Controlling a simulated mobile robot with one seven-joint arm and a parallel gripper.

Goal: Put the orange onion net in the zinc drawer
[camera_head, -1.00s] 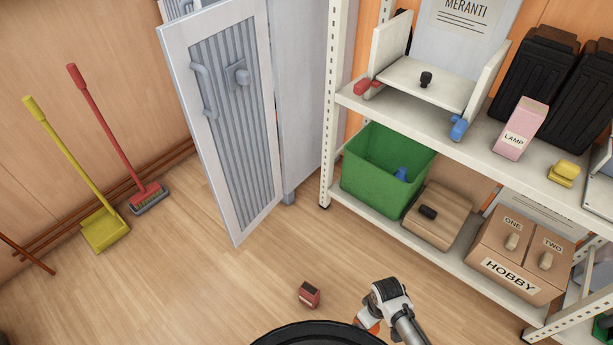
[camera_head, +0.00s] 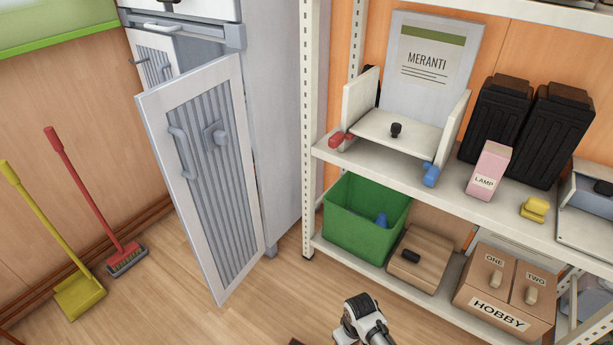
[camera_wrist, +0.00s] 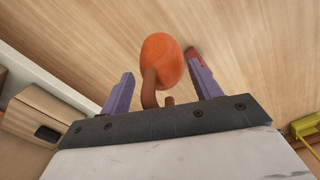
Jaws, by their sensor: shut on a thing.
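The orange onion net (camera_wrist: 161,60) shows in the wrist view as a smooth, rounded orange body with a brown stalk-like part running down between my fingers. My gripper (camera_wrist: 160,80) is shut on it at that brown part, and the orange body sticks out past the fingers over the wood floor. In the head view my wrist is at the bottom edge, and the held net is almost wholly out of frame. A grey cabinet (camera_head: 275,150) stands left of the shelf. A drawer front (camera_head: 190,8) shows at its top, cut off by the frame; I cannot tell whether it is the zinc drawer.
The cabinet's ribbed door (camera_head: 205,170) stands open into the room. The shelf rack (camera_head: 308,130) holds a green bin (camera_head: 345,235), a HOBBY box (camera_head: 490,305) and black canisters. A yellow dustpan (camera_head: 80,295) and red broom (camera_head: 125,258) lean at left. Floor before the door is clear.

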